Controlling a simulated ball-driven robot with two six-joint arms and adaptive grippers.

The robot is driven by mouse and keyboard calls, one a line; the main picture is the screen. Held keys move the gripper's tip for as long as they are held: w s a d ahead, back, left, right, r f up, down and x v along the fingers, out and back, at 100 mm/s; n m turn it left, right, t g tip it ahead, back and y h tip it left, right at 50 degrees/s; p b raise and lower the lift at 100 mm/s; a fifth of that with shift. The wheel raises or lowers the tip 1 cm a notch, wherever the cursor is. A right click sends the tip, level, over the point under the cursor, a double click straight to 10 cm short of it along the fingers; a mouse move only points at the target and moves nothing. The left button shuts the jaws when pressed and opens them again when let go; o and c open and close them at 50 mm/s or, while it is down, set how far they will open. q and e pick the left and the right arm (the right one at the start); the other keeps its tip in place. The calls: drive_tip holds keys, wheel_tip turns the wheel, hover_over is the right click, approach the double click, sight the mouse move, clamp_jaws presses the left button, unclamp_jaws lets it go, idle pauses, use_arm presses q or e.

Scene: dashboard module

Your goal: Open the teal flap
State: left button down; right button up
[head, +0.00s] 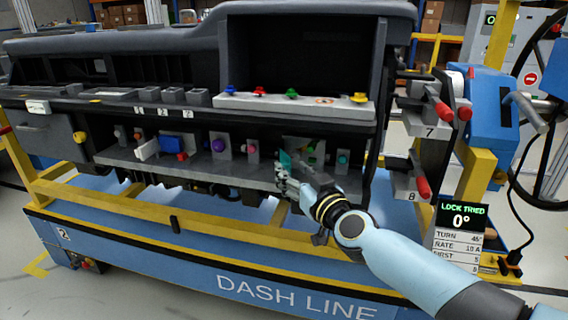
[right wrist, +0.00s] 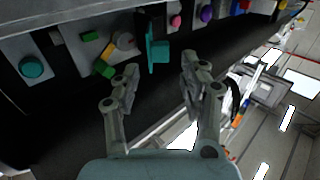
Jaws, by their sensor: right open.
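The teal flap (head: 285,161) is on the lower shelf panel of the dashboard, right of the pink knob, partly hidden by my right gripper in the head view. In the right wrist view the teal flap (right wrist: 159,51) shows as a thin upright teal edge with a teal block beside it, against a dark plate. My right gripper (head: 286,182) is open and empty. In the right wrist view its fingertips (right wrist: 160,72) are spread either side of the teal block, just short of it; I see no contact. My left gripper is not in view.
A green block (right wrist: 104,68) and a round teal button (right wrist: 31,67) sit beside the flap; the teal button is a separate part. A purple knob (head: 218,145) and blue block (head: 171,145) lie left. A display (head: 462,217) reads "LOCK TRIED 0°". Red-handled levers (head: 422,187) stand right.

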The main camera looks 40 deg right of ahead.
sight(286, 165)
drive_tip(key=w, duration=0.4)
drive_tip(key=shift+d+f+b, duration=0.1)
drive_tip(key=shift+d+b, duration=0.15)
drive_tip(key=shift+b, duration=0.15)
drive_tip(key=shift+w+d, duration=0.1)
drive_tip(key=shift+w, duration=0.3)
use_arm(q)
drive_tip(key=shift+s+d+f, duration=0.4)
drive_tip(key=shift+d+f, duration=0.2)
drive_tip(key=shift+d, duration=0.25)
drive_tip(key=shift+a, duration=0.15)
use_arm(e)
drive_tip(key=shift+c, duration=0.3)
